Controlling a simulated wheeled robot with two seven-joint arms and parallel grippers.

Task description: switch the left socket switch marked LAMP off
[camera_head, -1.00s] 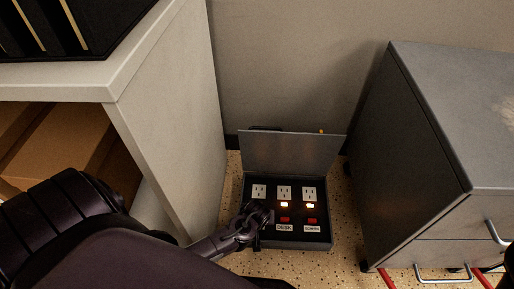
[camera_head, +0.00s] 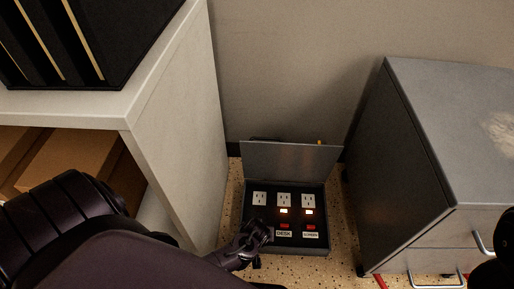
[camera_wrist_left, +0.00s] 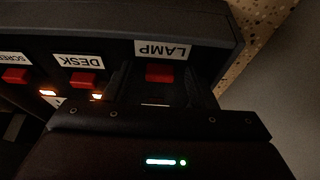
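The open floor socket box (camera_head: 245,190) holds three white sockets with red switches below. In the left wrist view, the LAMP label (camera_wrist_left: 162,50) reads upside down above the red LAMP switch (camera_wrist_left: 159,73). My left gripper (camera_wrist_left: 158,88) is open, its dark fingers apart on either side of that switch; contact cannot be told. In the head view my left gripper (camera_head: 262,230) covers the LAMP switch and label. The DESK switch (camera_wrist_left: 84,79) and SCREEN switch (camera_wrist_left: 15,75) sit beside it, with lit indicators. The LAMP indicator's state is unclear. My right gripper does not show.
The box's grey lid (camera_head: 290,160) stands raised at the back. A pale shelf unit (camera_head: 175,130) is close on the left, and a grey drawer cabinet (camera_head: 415,150) is on the right. Narrow speckled floor (camera_head: 340,225) lies between the box and cabinet.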

